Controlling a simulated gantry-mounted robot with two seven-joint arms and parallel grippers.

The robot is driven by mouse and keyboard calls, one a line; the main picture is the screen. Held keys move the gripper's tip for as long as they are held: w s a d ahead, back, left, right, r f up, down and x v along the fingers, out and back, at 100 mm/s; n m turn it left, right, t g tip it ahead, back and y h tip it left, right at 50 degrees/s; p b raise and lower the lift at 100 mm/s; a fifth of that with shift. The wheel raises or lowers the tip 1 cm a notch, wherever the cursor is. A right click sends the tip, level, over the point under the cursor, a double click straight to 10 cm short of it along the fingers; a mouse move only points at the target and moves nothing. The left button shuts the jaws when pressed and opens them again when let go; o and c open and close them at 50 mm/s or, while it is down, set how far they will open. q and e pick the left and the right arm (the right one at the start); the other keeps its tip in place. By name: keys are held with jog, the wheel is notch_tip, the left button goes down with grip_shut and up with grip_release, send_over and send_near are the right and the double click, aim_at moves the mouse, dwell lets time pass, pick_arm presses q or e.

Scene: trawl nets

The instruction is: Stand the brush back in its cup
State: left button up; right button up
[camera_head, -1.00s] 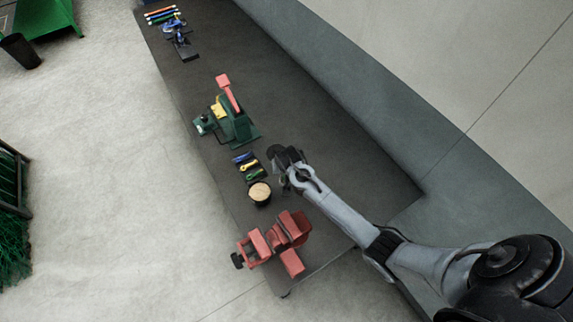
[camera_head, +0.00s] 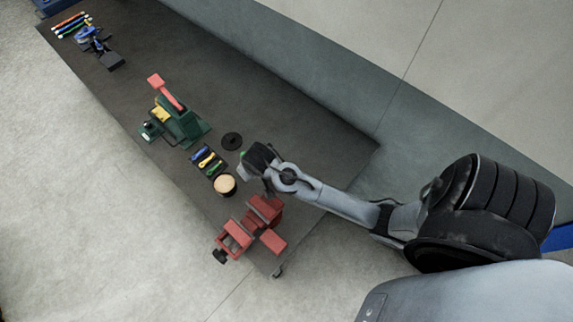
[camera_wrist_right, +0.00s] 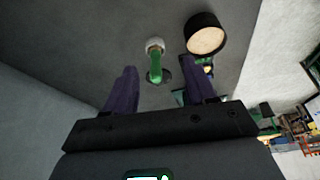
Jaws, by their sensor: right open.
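A green-handled item (camera_wrist_right: 155,68), which looks like the brush, shows between my right gripper's fingers in the right wrist view, with a pale round end (camera_wrist_right: 154,45). Part of its green (camera_head: 243,154) shows beside the gripper in the head view. My right gripper (camera_wrist_right: 157,85) is open, its two purple fingers apart on either side of the item, with no visible contact; it also shows in the head view (camera_head: 251,163). A flat black disc (camera_head: 232,141) lies near the gripper. I cannot tell which thing is the cup. My left gripper is out of view.
A black pot with a tan top (camera_head: 225,186) stands beside the gripper. A red vise (camera_head: 252,232) is at the table's near end. A tray of small coloured tools (camera_head: 207,161) and a green machine with a red lever (camera_head: 178,121) lie beyond. The table's right side (camera_head: 310,135) is clear.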

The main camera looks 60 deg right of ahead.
jog(key=s+a+r+n+y, duration=0.1)
jog(key=s+a+r+n, duration=0.1)
jog(key=s, duration=0.7)
jog(key=s+a+r+n, duration=0.2)
jog(key=s+a+n, duration=0.1)
jog(key=s, duration=0.5)
jog(key=shift+s+a+r+n+y, duration=0.4)
jog(key=shift+a, duration=0.45)
notch_tip(320, 180, up, 8)
jog(key=p, duration=0.7)
jog(key=shift+f, duration=0.25)
